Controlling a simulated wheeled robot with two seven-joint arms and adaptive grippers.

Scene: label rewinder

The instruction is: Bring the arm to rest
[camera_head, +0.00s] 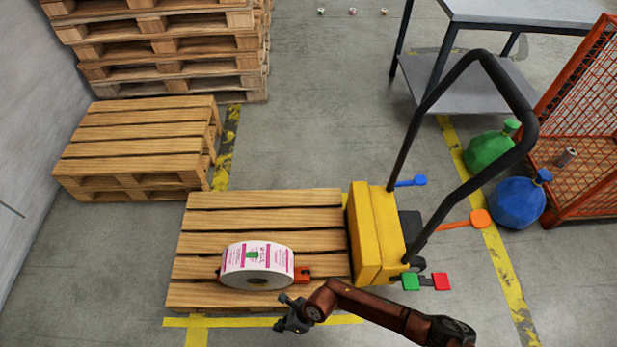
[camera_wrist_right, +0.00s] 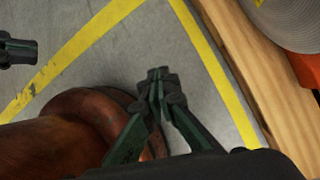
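My right arm reaches in from the bottom right of the head view. Its dark gripper (camera_head: 290,317) is just off the front edge of the low pallet (camera_head: 330,198), over the yellow floor tape, and holds nothing that I can see. In the right wrist view the fingers of the right gripper (camera_wrist_right: 158,78) come together at their tips. A dark piece at the left edge of that view looks like part of my left gripper (camera_wrist_right: 18,50); its fingers are too cut off to judge. My left arm does not show in the head view.
A label roll (camera_head: 258,262) lies on the low pallet, with an orange part beside it. A yellow pallet truck (camera_head: 375,230) with a black handle stands at the right. Pallets (camera_head: 145,135) are at the upper left.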

